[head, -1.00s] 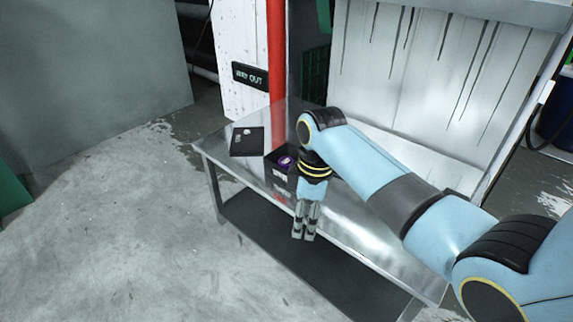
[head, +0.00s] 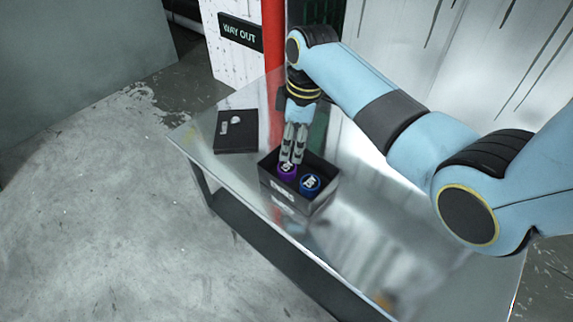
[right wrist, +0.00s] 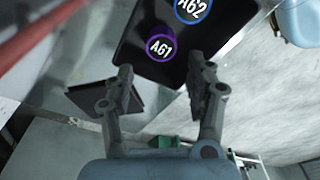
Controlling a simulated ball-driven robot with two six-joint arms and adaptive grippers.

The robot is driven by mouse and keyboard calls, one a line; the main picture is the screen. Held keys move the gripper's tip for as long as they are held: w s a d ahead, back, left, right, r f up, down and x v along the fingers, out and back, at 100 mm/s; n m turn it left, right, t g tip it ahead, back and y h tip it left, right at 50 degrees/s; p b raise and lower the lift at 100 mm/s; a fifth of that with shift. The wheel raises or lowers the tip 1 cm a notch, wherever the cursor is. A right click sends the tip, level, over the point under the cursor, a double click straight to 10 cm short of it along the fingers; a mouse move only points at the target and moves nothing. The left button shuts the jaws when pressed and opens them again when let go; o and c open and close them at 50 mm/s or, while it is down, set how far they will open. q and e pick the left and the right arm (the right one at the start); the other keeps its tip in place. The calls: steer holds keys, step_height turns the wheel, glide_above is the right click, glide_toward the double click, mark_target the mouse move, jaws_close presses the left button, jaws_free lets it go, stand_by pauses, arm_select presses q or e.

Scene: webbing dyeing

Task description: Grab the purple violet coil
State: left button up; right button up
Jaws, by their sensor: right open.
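The purple violet coil (head: 287,173) stands in an open black box (head: 267,180) on the metal table, left of a blue coil (head: 311,186). In the right wrist view the purple coil (right wrist: 161,46) is a purple ring with a dark face marked A61. My right gripper (head: 291,160) points down into the box at the purple coil and covers part of it in the head view. In the right wrist view its fingers (right wrist: 160,75) are apart, with the coil just beyond the gap between their tips. Nothing is held. My left gripper is not in view.
The blue coil, marked A62 (right wrist: 193,8), is close beside the purple one. A flat black lid-like piece (head: 236,135) lies on the table (head: 350,240) left of the box. A red post (head: 273,40) rises behind. The table's right part is clear.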

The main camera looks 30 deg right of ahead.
mark_target(287, 166)
step_height(287, 166, down, 3)
steer(key=shift+w+a+f+b, duration=0.1)
steer(key=shift+w+a+b, duration=0.05)
steer(key=shift+b, duration=0.35)
steer(key=f+b, duration=0.2)
steer(key=f, duration=0.1)
steer(key=f+b, duration=0.1)
steer(key=f, duration=0.1)
steer(key=shift+w+a, duration=0.15)
steer(key=shift+a, duration=0.25)
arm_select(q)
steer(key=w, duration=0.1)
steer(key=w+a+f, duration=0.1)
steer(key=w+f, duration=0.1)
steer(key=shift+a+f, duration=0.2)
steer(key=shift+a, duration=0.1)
arm_select(e)
steer(key=c, duration=0.9)
steer(key=shift+o, duration=0.2)
steer(key=shift+r, duration=0.15)
